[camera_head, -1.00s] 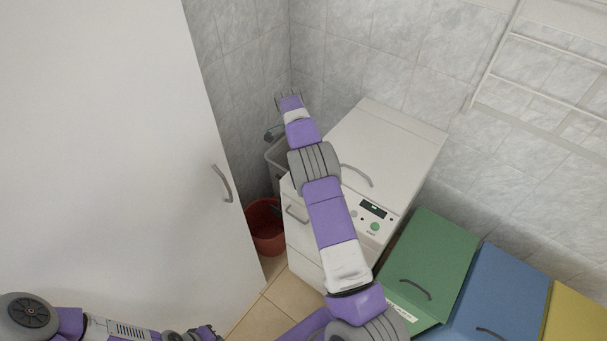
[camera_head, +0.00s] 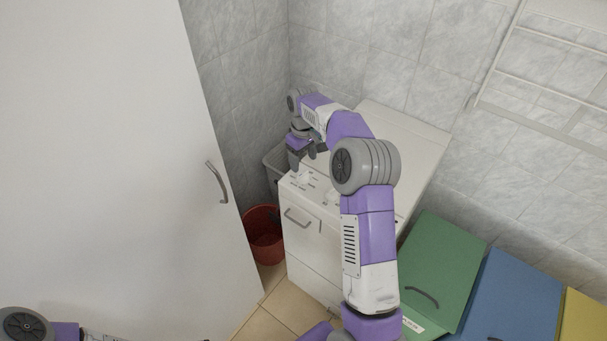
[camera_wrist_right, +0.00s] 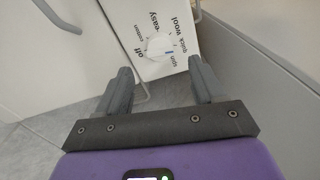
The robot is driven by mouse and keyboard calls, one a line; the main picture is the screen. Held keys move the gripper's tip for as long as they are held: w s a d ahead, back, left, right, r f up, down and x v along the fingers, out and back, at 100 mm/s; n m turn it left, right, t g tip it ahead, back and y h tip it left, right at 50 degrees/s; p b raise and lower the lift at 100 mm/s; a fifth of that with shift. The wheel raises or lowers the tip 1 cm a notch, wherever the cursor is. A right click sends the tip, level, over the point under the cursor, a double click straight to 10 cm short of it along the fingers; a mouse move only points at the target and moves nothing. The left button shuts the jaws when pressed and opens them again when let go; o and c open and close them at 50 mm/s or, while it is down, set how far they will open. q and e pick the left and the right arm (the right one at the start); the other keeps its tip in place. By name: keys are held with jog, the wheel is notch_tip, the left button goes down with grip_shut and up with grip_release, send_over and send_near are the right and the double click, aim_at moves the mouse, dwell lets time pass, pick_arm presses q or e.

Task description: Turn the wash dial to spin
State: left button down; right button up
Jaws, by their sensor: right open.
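The wash dial (camera_wrist_right: 158,46) is a white round knob on the white washing machine's (camera_head: 314,232) control panel, with printed labels such as off, cotton, easy, quick and wool around it. A small blue mark shows at its lower right in the wrist view; I cannot tell the setting for sure. My right gripper (camera_head: 304,162) points down just above the left end of the panel. In the wrist view my right gripper (camera_wrist_right: 160,67) is open and empty, with the dial beyond and between its fingertips, apparently not touching. My left arm shows at the lower left, its gripper out of frame.
A drawer handle (camera_head: 300,219) is on the machine's front. A red bucket (camera_head: 263,235) and grey bin (camera_head: 273,165) stand to its left. A large white door (camera_head: 130,150) is at left. Green (camera_head: 445,265) and blue (camera_head: 512,300) lidded boxes stand at right.

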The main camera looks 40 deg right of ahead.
aim_at(304, 173)
notch_tip(304, 173, down, 7)
jog(key=shift+r+b, duration=0.1)
jog(key=shift+b, duration=0.55)
jog(key=c, duration=1.1)
jog(key=shift+o, duration=0.2)
